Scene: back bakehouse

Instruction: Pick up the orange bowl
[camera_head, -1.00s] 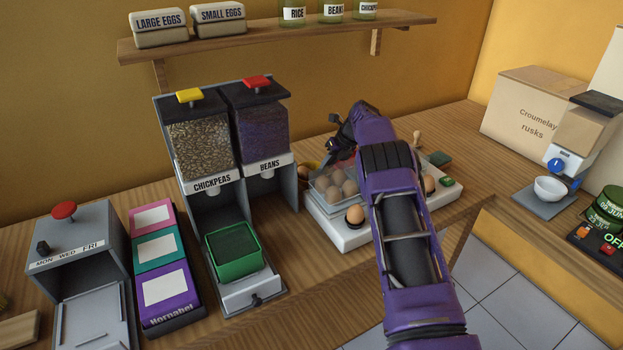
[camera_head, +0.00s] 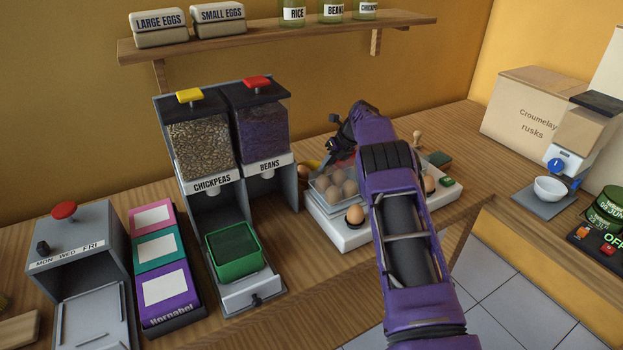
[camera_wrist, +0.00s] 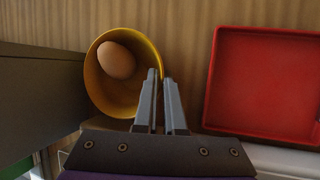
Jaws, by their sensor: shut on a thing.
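The orange bowl (camera_wrist: 98,93) is a round, yellow-orange bowl with a brown egg (camera_wrist: 117,60) inside it in the wrist view. My gripper (camera_wrist: 160,78) is shut on the bowl's right rim, one finger on the inner side and one outside. In the head view only a small part of the bowl (camera_head: 313,163) shows, behind the dispenser's right edge. My gripper (camera_head: 325,154) is beside it there, and my arm hides much of that area. I cannot tell whether the bowl is clear of the counter.
A red tray (camera_wrist: 262,84) lies just right of my gripper. The grey dispenser (camera_head: 288,178) stands close on the left. A pale device (camera_head: 346,240) with several eggs is in front. Above hangs a wooden shelf (camera_head: 240,45).

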